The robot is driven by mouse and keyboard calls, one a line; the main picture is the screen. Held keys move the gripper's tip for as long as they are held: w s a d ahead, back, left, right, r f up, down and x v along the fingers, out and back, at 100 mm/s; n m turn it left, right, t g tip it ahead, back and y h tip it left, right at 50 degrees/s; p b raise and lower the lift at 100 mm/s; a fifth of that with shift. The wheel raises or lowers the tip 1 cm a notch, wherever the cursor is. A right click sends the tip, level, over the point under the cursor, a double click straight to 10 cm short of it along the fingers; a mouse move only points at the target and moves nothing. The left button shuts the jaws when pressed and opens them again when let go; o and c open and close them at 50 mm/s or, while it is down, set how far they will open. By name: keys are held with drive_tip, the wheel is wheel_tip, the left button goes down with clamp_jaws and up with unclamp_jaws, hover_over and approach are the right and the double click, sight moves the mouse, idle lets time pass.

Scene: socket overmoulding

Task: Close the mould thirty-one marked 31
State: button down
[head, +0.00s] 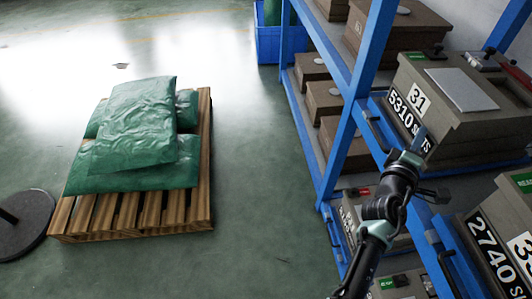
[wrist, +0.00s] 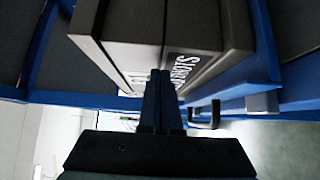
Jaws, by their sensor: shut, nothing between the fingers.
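Mould thirty-one (head: 455,122) is a brown-grey block with a pale plate on top and a white label marked 31 on its front. It sits on a blue shelf tray (head: 372,108) with a dark handle, at the right of the head view. My gripper (head: 419,136) is shut and empty, right at the mould's labelled front. In the wrist view the mould (wrist: 120,25) fills the upper middle and the closed fingertips (wrist: 160,74) overlap its lower edge. I cannot tell whether they touch it. The fingers hide part of the label.
Below it, another mould (head: 490,245) labelled 2740 sits on a blue tray with a handle. Brown boxes (head: 325,101) stand on the blue rack behind its post (head: 362,85). A wooden pallet (head: 185,215) with green sacks is at left. The floor between is clear.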

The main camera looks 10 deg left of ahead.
drive_tip(key=shift+d+r, duration=0.1)
drive_tip(key=shift+d, duration=0.2)
